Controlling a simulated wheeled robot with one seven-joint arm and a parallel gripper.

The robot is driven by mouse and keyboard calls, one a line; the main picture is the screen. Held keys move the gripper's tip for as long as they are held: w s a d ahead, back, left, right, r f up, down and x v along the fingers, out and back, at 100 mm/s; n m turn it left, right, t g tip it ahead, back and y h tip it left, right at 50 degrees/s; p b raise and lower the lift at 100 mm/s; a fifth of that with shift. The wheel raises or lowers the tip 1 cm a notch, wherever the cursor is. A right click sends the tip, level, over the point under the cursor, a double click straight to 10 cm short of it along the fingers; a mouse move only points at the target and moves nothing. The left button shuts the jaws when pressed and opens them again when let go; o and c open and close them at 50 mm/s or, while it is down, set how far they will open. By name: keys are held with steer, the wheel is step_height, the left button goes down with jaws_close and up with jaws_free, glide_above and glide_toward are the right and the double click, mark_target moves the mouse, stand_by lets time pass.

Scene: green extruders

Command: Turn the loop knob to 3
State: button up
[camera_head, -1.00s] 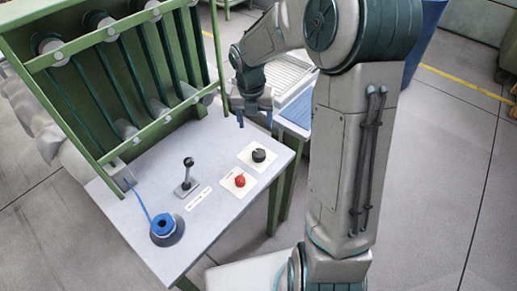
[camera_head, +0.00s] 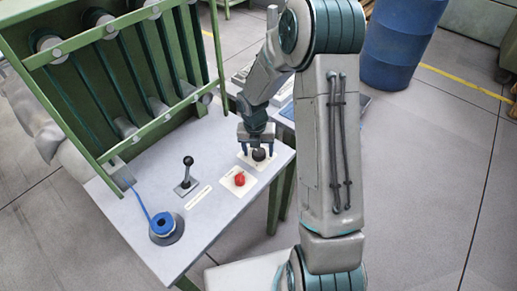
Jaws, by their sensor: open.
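A black knob (camera_head: 259,154) sits on a pale square plate at the right end of the grey table (camera_head: 215,222). A red knob (camera_head: 240,180) on a similar plate (camera_head: 231,187) stands just in front and left of it. Which of them is the loop knob, and any numbers on the plates, are too small to read. My gripper (camera_head: 257,151) points down at the black knob, with its open fingers on either side of it. I cannot tell whether the fingers touch the knob. My gripper hides part of the black knob's plate.
A black lever (camera_head: 187,172) stands upright left of the knobs. A blue spool (camera_head: 163,226) sits at the table's front left. A green frame (camera_head: 150,140) with slanted tubes rises behind. A blue barrel (camera_head: 398,42) stands on the floor at right.

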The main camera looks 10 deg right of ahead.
steer(key=c, duration=1)
